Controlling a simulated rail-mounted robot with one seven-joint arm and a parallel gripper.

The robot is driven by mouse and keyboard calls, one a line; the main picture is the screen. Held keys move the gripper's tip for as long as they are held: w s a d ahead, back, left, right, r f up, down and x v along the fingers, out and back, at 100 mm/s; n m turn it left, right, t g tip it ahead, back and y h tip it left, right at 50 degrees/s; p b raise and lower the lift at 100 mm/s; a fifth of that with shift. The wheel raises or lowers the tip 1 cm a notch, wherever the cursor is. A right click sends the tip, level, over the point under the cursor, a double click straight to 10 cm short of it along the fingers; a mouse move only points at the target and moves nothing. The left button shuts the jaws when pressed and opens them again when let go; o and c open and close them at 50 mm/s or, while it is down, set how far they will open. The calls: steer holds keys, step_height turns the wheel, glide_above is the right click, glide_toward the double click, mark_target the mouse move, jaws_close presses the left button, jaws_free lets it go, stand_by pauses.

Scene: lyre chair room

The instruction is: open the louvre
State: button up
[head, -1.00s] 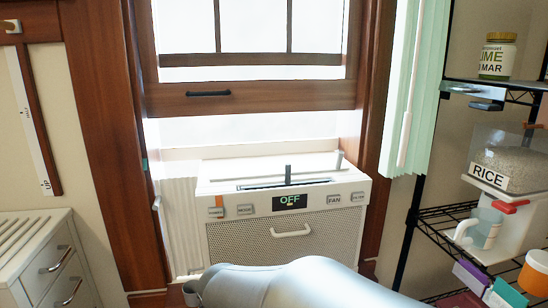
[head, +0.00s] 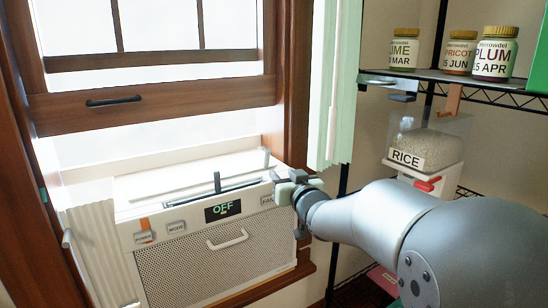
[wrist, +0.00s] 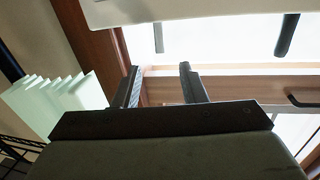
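The white air conditioner (head: 205,240) sits in the window opening, its display reading OFF. A dark slot that looks like the louvre (head: 197,196) runs along its top, with a dark upright tab (head: 217,182) standing at it. A second grey tab (head: 266,158) stands farther back to the right. My gripper (head: 285,181) is at the unit's upper right front corner, apart from both tabs; I cannot tell whether it touches the casing. In the wrist view its two fingers (wrist: 158,86) are apart with nothing between them. The dark tab (wrist: 287,36) and grey tab (wrist: 158,33) show beyond them.
The wooden window sash (head: 150,100) with a black handle hangs above the unit. Pale green blinds (head: 335,90) hang close to the right of my gripper. A wire shelf (head: 470,82) with jars and a rice bin (head: 425,150) stands on the right.

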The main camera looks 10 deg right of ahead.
mark_target(268, 158)
steer(key=w, duration=0.4)
steer(key=w+a, duration=0.1)
steer(key=w, duration=0.4)
steer(key=w+a, duration=0.1)
steer(key=w, duration=0.4)
steer(key=shift+p, duration=0.4)
jaws_close()
